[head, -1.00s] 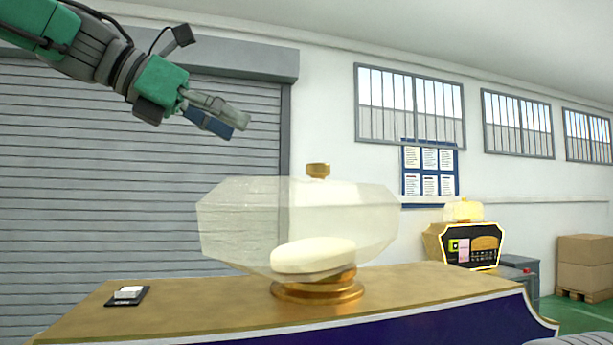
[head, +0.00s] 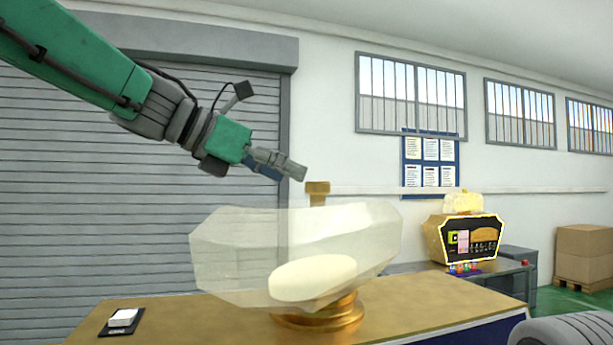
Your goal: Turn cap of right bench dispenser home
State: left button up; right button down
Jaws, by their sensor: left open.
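A large faceted, see-through dispenser (head: 225,257) stands on a gold base (head: 320,317) on the near bench (head: 190,315). A pale rounded body (head: 312,278) shows inside it. Its gold cap (head: 318,188) sits on a short neck at the top. My left gripper (head: 299,176) comes in from the upper left and is open. The gap in depth is hard to judge. My right gripper is not in view.
A small black pad with a white block (head: 123,318) lies at the bench's left. A black and gold machine (head: 470,240) stands on a table at the back right, with cardboard boxes (head: 584,255) beyond. The air around the cap is otherwise clear.

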aim_at(308, 183)
pick_arm(q)
jog(key=d, duration=0.2)
jog(key=w+d+f, duration=0.1)
jog(key=d, duration=0.1)
jog(key=w+d, duration=0.1)
jog(key=d, duration=0.2)
jog(key=shift+f, duration=0.3)
jog(key=shift+w+a+f, duration=0.1)
jog(key=shift+w+a, duration=0.05)
jog(key=shift+a, duration=1.35)
jog(key=c, duration=0.6)
jog(key=shift+s, duration=0.2)
jog(key=c, duration=0.6)
jog(key=shift+s+d+r, duration=0.15)
jog(key=shift+d+r, duration=0.05)
jog(key=shift+d, duration=0.3)
grip_shut()
jog(key=shift+d, duration=0.1)
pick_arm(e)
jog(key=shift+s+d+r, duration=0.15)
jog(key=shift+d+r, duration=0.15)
